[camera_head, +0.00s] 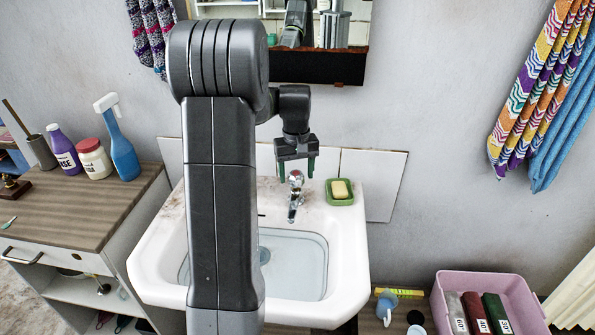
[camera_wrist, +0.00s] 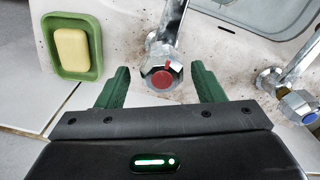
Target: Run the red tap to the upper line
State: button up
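The red tap (camera_wrist: 163,78), chrome with a red disc on its knob, is in the middle of the wrist view; in the head view it (camera_head: 296,180) stands at the back of the white basin (camera_head: 348,262). My gripper (camera_wrist: 160,88) is open, its green fingers apart on either side of the red knob with visible gaps. In the head view my gripper (camera_head: 296,167) is just above the tap. The blue-marked tap (camera_wrist: 297,106) is at the right in the wrist view; my arm hides it in the head view. I cannot make out the level lines or water height.
A green soap dish (camera_head: 340,199) with yellow soap sits right of the red tap on the basin rim. A mirror (camera_head: 318,66) hangs behind my arm. A cabinet (camera_head: 100,205) with bottles stands left; a pink crate (camera_head: 490,283) is at the lower right.

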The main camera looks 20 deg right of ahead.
notch_tip(320, 180, up, 14)
jog(key=p, duration=0.1)
dwell(0.5)
jog(key=shift+f, duration=0.15)
dwell(0.9)
notch_tip(320, 180, down, 14)
jog(key=shift+r+b, duration=0.1)
jog(key=shift+b, duration=0.45)
